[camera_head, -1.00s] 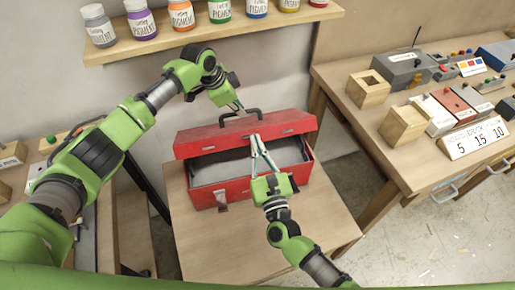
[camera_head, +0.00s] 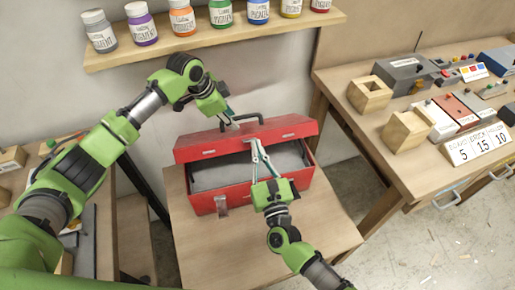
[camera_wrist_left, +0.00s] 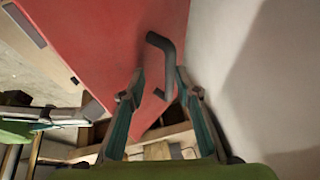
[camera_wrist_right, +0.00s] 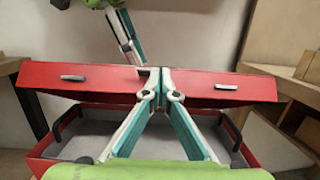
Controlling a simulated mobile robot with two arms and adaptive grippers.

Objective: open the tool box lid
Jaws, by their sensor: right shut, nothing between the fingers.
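The red tool box (camera_head: 265,177) stands on a small wooden table. Its lid (camera_head: 285,129) is raised partway at the front, and a gap shows the grey inside. A dark handle (camera_head: 247,117) is on top of the lid. My right gripper (camera_head: 254,143) is shut and empty, its fingertips at the middle of the lid's front edge; the right wrist view shows them there (camera_wrist_right: 156,76). My left gripper (camera_head: 229,115) is above the lid beside the handle. In the left wrist view its fingers (camera_wrist_left: 160,80) are apart, with the handle (camera_wrist_left: 163,60) showing between them; contact is unclear.
A shelf (camera_head: 210,40) with several pigment bottles hangs on the wall behind the box. A workbench (camera_head: 375,125) with wooden blocks and small devices stands at the right. The small table (camera_head: 215,255) is bare in front of the box.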

